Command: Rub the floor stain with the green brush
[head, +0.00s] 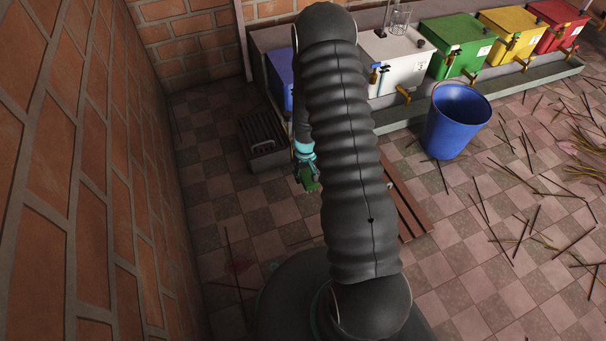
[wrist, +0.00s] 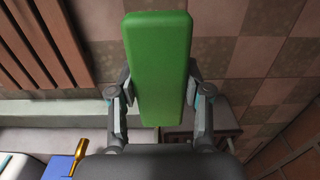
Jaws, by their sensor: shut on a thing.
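The green brush (wrist: 158,50) fills the upper middle of the wrist view, with its smooth green back toward the camera. My gripper (wrist: 159,92) is shut on it, with one finger on each long side. In the head view my gripper (head: 306,160) is left of my arm, above the floor, and a small green part of the brush (head: 309,184) shows below it. The bristles are hidden. A faint reddish stain (head: 238,267) marks the floor tiles near the left wall, below and left of the brush in the head view. I cannot make it out in the wrist view.
A dark slotted crate (head: 262,135) stands behind the gripper. A wooden slatted board (head: 405,200) lies right of my arm. A blue bucket (head: 457,120) stands before the row of coloured boxes. A brick wall (head: 90,180) bounds the left. Thin sticks (head: 530,215) litter the right floor.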

